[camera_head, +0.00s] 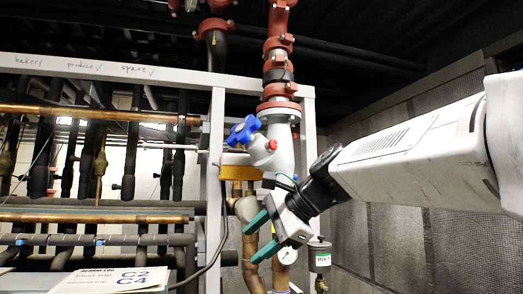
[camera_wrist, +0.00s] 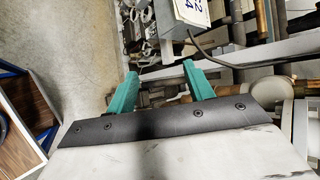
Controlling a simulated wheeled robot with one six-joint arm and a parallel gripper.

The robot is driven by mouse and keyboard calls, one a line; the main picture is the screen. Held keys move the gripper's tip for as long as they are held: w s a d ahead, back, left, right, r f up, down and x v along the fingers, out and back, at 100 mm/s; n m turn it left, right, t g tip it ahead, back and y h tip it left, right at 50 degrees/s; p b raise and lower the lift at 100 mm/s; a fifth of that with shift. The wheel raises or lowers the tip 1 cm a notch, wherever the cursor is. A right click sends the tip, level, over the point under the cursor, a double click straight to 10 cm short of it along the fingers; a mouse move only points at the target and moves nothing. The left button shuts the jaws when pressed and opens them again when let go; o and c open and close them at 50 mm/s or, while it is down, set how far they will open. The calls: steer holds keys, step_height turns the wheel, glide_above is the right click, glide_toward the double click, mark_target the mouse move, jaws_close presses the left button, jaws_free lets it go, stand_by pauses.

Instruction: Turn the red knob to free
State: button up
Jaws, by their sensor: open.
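A small red knob (camera_head: 272,144) sits on the side of a grey valve body, just right of a blue star-shaped handle (camera_head: 243,130). My gripper (camera_head: 252,240) is below the knob, apart from it, with its two green fingers pointing down and left. The fingers are spread and nothing is between them. In the wrist view my gripper (camera_wrist: 160,70) shows both green fingers apart, over pipes and floor. The red knob cannot be made out in the wrist view. Any marking for its positions is too small to read.
Red and grey vertical piping (camera_head: 278,70) rises above the valve. A grey frame post (camera_head: 214,170) stands left of it. A round gauge (camera_head: 288,256) and a labelled canister (camera_head: 320,256) are close to my gripper. A white sign (camera_head: 115,280) is at lower left.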

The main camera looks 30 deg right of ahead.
steer(key=w+d+r+m+t, duration=0.3)
steer(key=d+r+m, duration=0.15)
steer(key=r, duration=0.25)
steer(key=w+d+r+m+t, duration=0.2)
steer(key=d+r+m, duration=0.25)
steer(key=r, duration=0.25)
steer(key=m+t+h, duration=0.1)
steer(key=m+t, duration=0.2)
steer(key=m, duration=0.1)
glide_toward(275, 144)
steer(key=shift+m+t, duration=0.3)
steer(key=x, duration=0.7)
steer(key=shift+a+f, duration=0.1)
steer(key=shift+f, duration=0.15)
steer(key=shift+w+a, duration=0.15)
steer(key=shift+w, duration=0.35)
steer(key=shift+c, duration=0.3)
steer(key=c, duration=0.9)
